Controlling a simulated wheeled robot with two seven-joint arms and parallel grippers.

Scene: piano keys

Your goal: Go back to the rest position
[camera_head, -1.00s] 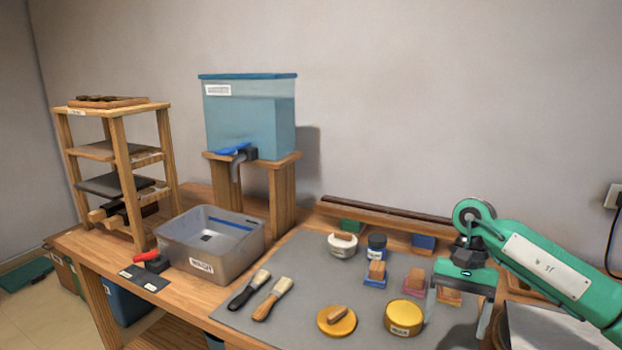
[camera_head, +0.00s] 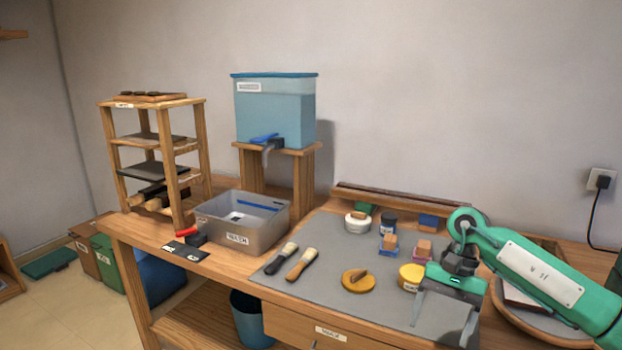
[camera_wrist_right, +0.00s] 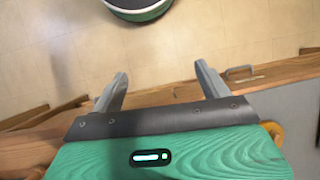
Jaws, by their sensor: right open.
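My right gripper (camera_head: 446,312) is open and empty over the front right part of the grey mat (camera_head: 330,236). Its green arm comes in from the right edge. In the right wrist view, its two grey fingers (camera_wrist_right: 160,88) stand wide apart with nothing between them, above the wooden table edge (camera_wrist_right: 240,92) and the floor. My left gripper is not in view in the head view.
The metal WASH basin (camera_head: 262,237), blue water tank (camera_head: 275,110) and wooden rack (camera_head: 190,150) stand to the left. A round tray (camera_head: 560,322) is at the right.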

